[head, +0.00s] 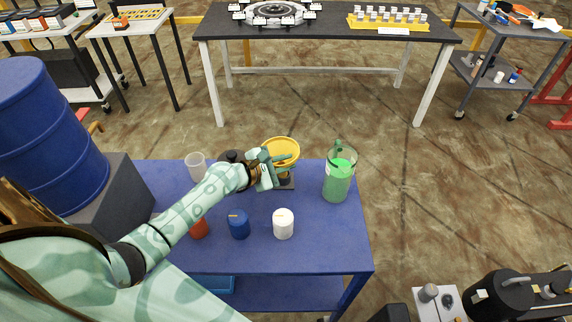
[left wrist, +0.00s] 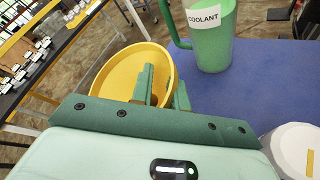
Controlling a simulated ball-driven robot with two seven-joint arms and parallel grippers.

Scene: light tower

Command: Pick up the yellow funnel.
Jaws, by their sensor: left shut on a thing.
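The yellow funnel (head: 281,147) is at the back edge of the blue table, with its wide mouth facing up. In the head view my left gripper (head: 280,162) reaches over the table and is shut on the funnel's near side. In the left wrist view the fingers (left wrist: 162,92) stand at the rim of the funnel (left wrist: 118,72). The funnel's lower part is mostly hidden by the gripper; a dark base shows below it. I cannot tell whether the funnel is lifted. My right gripper is not in view.
On the blue table (head: 330,240), a green coolant jug (head: 337,180) stands right of the funnel. White (head: 283,224), blue (head: 239,225) and red (head: 199,229) containers stand in front. A clear cup (head: 196,166) is at the back left. The table's front right is clear.

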